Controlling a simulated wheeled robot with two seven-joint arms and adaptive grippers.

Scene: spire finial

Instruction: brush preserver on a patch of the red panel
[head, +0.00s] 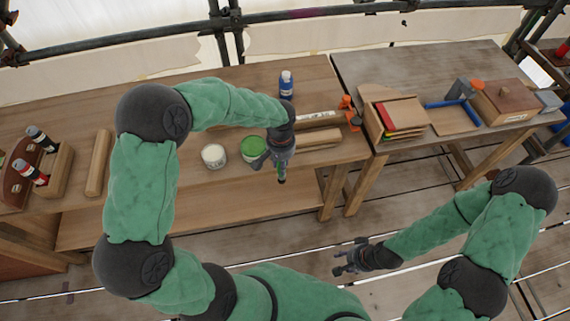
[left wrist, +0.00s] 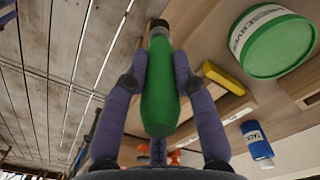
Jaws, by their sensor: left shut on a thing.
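My left gripper (head: 281,160) is shut on a green-handled brush (left wrist: 160,90). The brush's metal collar and dark tip point away from the gripper in the left wrist view, and its green part (head: 281,174) shows below the fingers in the head view. The gripper is over the front edge of the left bench, just right of the green preserver tin (head: 253,149). The tin, labelled PRESERVER, also shows in the left wrist view (left wrist: 272,45). A red piece (head: 403,115) lies in a wooden holder; I cannot tell if it is the red panel. My right gripper (head: 350,262) is open and empty.
A wooden box (head: 502,102) sits on the right bench (head: 440,65). Bottles in a rack (head: 56,168) stand at far left.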

